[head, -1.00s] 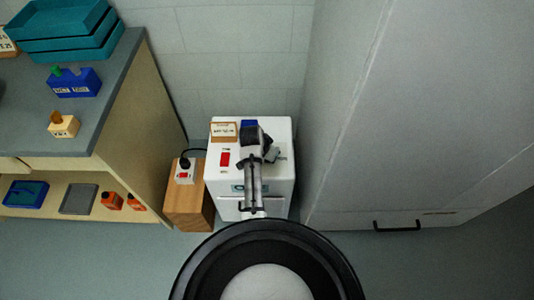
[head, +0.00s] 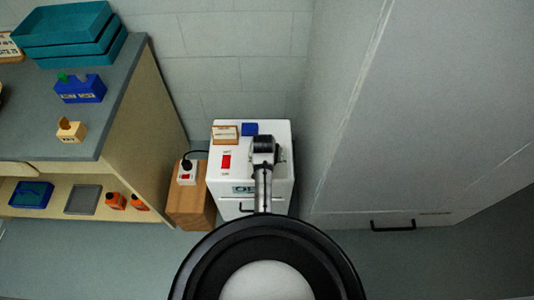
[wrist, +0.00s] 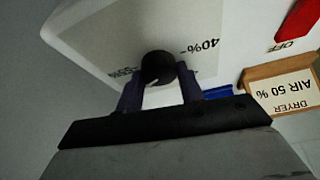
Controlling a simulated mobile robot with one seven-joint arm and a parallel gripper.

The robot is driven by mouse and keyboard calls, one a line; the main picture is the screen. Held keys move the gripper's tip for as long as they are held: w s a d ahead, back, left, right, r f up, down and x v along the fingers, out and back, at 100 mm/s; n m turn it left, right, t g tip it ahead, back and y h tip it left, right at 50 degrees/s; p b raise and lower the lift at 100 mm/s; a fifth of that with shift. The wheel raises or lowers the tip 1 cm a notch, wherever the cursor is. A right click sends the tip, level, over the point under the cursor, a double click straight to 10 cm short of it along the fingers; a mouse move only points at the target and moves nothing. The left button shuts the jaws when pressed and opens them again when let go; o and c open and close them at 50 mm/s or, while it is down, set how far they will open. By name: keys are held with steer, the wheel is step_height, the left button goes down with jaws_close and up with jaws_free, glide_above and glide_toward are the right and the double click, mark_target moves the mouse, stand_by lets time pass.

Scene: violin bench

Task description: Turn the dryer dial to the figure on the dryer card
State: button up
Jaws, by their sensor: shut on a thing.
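The white dryer (head: 222,180) stands on the floor against the back wall in the head view. The dryer card (head: 225,134) stands on its top at the back left; in the wrist view the card (wrist: 284,92) appears upside down and reads "DRYER AIR 50 %". My gripper (wrist: 159,88) is shut on the round black dial (wrist: 158,66), one finger on each side. Scale marks of 40% and apparently 55% show around the dial. Its pointer cannot be made out. In the head view my gripper (head: 263,147) covers the dial.
A red switch (head: 226,161) is on the dryer top, with a blue block (head: 249,129) at the back. A wooden block (head: 190,208) with a power socket (head: 186,176) stands left. A tall grey cabinet (head: 380,140) stands close on the right.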

steer(key=n+y+p, duration=0.1)
steer(key=n, duration=0.2)
steer(key=shift+d+r, duration=0.1)
steer(key=shift+r, duration=0.05)
steer(key=shift+n+y+p, duration=0.45)
steer(key=shift+n+y, duration=0.35)
steer(key=shift+n, duration=1)
steer(key=o, duration=1)
steer(key=b+v, duration=0.1)
steer(key=v, duration=1.2)
steer(key=shift+r, duration=0.35)
